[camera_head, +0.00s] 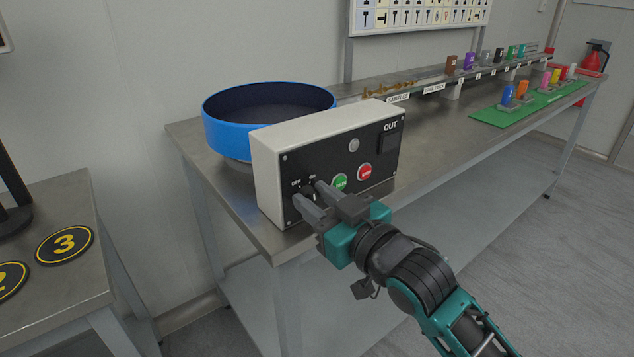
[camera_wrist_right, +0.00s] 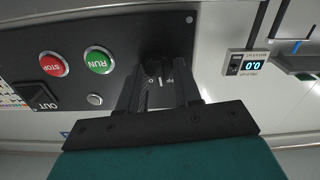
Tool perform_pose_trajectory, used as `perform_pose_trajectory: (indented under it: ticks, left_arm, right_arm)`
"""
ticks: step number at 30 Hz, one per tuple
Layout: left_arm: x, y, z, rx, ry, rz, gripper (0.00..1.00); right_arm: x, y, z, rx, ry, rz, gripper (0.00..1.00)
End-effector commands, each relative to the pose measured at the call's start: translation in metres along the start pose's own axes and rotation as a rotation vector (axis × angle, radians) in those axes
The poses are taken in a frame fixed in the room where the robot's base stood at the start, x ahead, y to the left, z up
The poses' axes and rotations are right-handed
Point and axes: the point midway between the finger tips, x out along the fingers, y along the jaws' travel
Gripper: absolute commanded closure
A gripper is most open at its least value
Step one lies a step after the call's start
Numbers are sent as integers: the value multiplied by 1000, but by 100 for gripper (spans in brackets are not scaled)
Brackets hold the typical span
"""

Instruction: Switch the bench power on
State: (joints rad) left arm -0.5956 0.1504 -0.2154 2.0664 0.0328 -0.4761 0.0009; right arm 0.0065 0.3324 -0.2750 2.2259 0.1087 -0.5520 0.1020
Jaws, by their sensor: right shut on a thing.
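The control box (camera_head: 325,135) stands on the near left end of the steel bench, with a white case and a black front panel. A small dark rotary switch (camera_head: 307,189) sits low on the panel's left, under OFF and ON labels. My right gripper (camera_head: 309,194) reaches up to it and is shut on it. In the right wrist view the switch (camera_wrist_right: 158,72) sits between the two fingers; its exact pointing is hard to read. A green RUN button (camera_head: 340,181) and a red STOP button (camera_head: 365,172) are right of it. My left gripper is not in view.
A blue bowl (camera_head: 228,134) stands behind the box. A shelf of coloured samples (camera_head: 470,61) and a green mat (camera_head: 489,117) lie farther along the bench. A small display reading 0.0 (camera_wrist_right: 256,66) shows in the wrist view. A second table (camera_head: 95,295) is at left.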

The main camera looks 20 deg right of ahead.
Motion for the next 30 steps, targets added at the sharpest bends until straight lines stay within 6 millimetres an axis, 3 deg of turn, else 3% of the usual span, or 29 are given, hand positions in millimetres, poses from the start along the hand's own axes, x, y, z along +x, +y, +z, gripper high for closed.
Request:
perform_pose_trajectory:
  ticks: [1, 9, 21, 30]
  left_arm:
    - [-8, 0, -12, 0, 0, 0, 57]
    - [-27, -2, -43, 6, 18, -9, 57]
    - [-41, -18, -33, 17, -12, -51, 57]
    - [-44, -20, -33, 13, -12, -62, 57]
  right_arm:
    - [0, 0, -5, 51, -6, 0, 97]
    - [0, 2, -4, 302, -6, 1, 97]
    - [0, 3, -2, 573, -2, 1, 97]
    - [0, 4, 1, 656, -1, 0, 97]
